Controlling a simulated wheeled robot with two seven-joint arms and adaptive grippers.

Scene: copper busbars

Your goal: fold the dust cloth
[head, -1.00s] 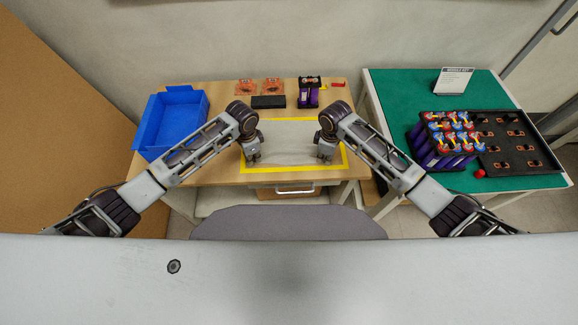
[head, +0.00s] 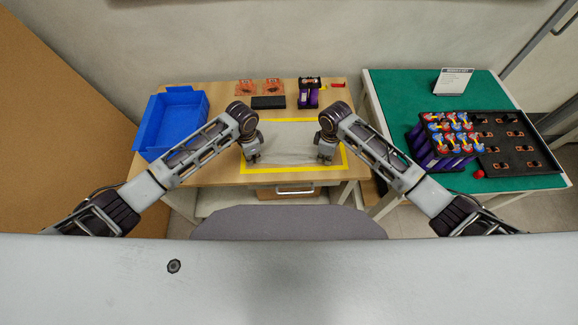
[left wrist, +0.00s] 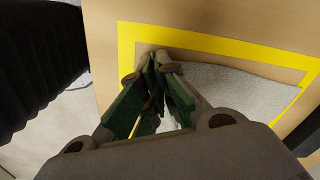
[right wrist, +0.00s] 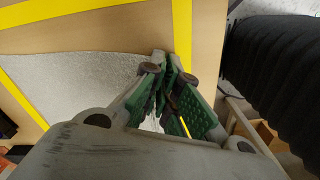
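The dust cloth (head: 288,150) is a thin light-grey sheet lying inside a yellow taped rectangle (head: 282,168) on the wooden table. My left gripper (head: 254,158) is low over its left near corner, and my right gripper (head: 325,157) over its right near corner. In the left wrist view the cloth (left wrist: 235,88) runs to the left fingertips (left wrist: 160,62), which are drawn together on its edge. In the right wrist view the cloth (right wrist: 85,85) likewise runs to the closed right fingertips (right wrist: 166,66). The pinched corners themselves are hidden by the fingers.
A blue bin (head: 170,122) stands at the table's left. A black block (head: 268,102), orange pieces (head: 258,86) and a purple-and-black holder (head: 308,93) are at the back. A green table (head: 400,92) on the right holds a black tray (head: 515,150) and purple cells.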

